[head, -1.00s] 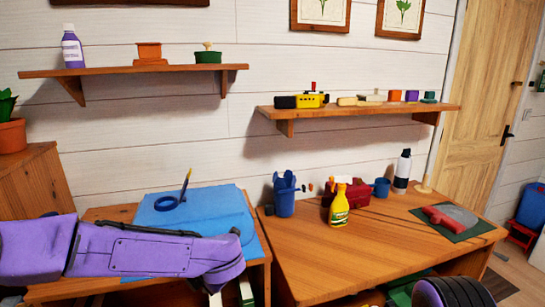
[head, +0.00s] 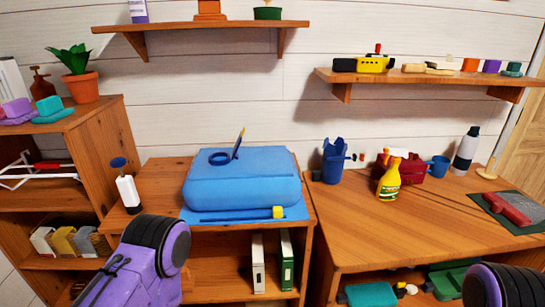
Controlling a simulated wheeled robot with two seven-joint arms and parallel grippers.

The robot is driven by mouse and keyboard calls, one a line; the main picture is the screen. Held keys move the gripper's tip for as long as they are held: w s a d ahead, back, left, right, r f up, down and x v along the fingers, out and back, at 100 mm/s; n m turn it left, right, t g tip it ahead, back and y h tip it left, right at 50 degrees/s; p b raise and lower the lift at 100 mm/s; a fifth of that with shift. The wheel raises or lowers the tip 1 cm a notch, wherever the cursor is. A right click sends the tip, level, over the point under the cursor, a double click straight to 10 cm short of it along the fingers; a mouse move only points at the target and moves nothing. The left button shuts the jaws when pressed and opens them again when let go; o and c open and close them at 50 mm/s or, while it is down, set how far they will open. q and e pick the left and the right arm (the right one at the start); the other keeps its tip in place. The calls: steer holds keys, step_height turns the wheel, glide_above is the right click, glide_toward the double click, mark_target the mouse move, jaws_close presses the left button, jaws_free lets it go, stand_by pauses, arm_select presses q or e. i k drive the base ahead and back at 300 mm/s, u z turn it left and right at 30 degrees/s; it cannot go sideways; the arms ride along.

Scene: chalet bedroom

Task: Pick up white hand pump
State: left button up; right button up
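A white upright cylinder with a dark blue knob on top and a black base (head: 128,191), which looks like the white hand pump, stands at the left end of the wooden desk (head: 155,175) in the head view. It stands free, left of a blue case (head: 243,180). My purple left arm comes in at the bottom, in front of and a little right of the pump, and ends in a black ribbed joint. Part of my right arm shows at the bottom right corner. Neither gripper's fingers are in view.
A blue ring and pen lie on the case. Left is a wooden shelf unit (head: 112,135) with a potted plant (head: 77,75). The right table (head: 400,225) holds a yellow bottle (head: 389,180), a blue container (head: 334,162) and a white-black bottle (head: 466,152); its front is clear.

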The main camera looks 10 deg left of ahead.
mark_target(127, 187)
steer(key=u, duration=1.45)
